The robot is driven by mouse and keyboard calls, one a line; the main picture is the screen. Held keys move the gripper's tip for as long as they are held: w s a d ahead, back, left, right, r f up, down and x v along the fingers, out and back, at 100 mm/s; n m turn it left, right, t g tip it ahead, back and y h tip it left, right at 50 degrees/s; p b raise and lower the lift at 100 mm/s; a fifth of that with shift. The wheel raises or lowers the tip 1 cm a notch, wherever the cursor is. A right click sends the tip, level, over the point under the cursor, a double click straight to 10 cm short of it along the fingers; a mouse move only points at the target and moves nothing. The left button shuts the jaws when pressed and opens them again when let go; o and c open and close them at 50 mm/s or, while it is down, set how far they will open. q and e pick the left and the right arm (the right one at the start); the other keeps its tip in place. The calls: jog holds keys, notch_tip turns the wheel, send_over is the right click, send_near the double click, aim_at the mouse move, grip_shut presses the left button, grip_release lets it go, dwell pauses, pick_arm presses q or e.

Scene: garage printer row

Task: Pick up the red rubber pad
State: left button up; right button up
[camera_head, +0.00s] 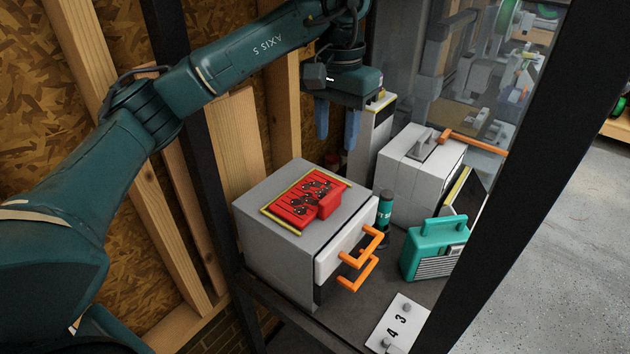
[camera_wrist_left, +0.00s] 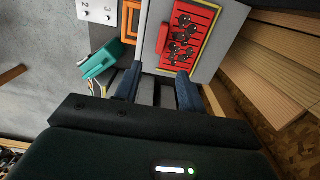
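The red rubber pad (camera_head: 290,212) lies flat on top of a grey drawer cabinet (camera_head: 263,257). It has dark ribs, a yellow border and several small dark objects on it. A raised red block (camera_head: 328,203) stands at its right edge; I cannot tell whether it is part of the pad. The pad also shows in the left wrist view (camera_wrist_left: 205,20), beyond the fingertips. My left gripper (camera_head: 337,141) is open and empty, above and behind the cabinet, apart from the pad. Its two fingers also show in the left wrist view (camera_wrist_left: 157,86). My right gripper is out of view.
The cabinet has orange handles (camera_head: 361,272) at its front. A white case (camera_head: 417,175), a dark green bottle (camera_head: 384,212), a teal radio (camera_head: 436,248) and a numbered white plate (camera_head: 399,322) stand to the right. Wooden studs (camera_head: 236,140) rise on the left, and a dark post (camera_head: 520,150) on the right.

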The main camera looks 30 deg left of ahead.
pick_arm(q)
send_over(330, 195)
jog(key=f, duration=0.7)
jog(key=shift+d+f+p, duration=0.15)
jog(key=shift+d+p, duration=0.1)
jog(key=shift+p, duration=0.1)
jog(key=f, duration=0.2)
jog(key=f+p, duration=0.1)
jog(key=f, duration=0.2)
jog(key=shift+s+a+f, duration=0.1)
jog(key=shift+a+f, duration=0.1)
jog(key=shift+f, duration=0.1)
grip_shut()
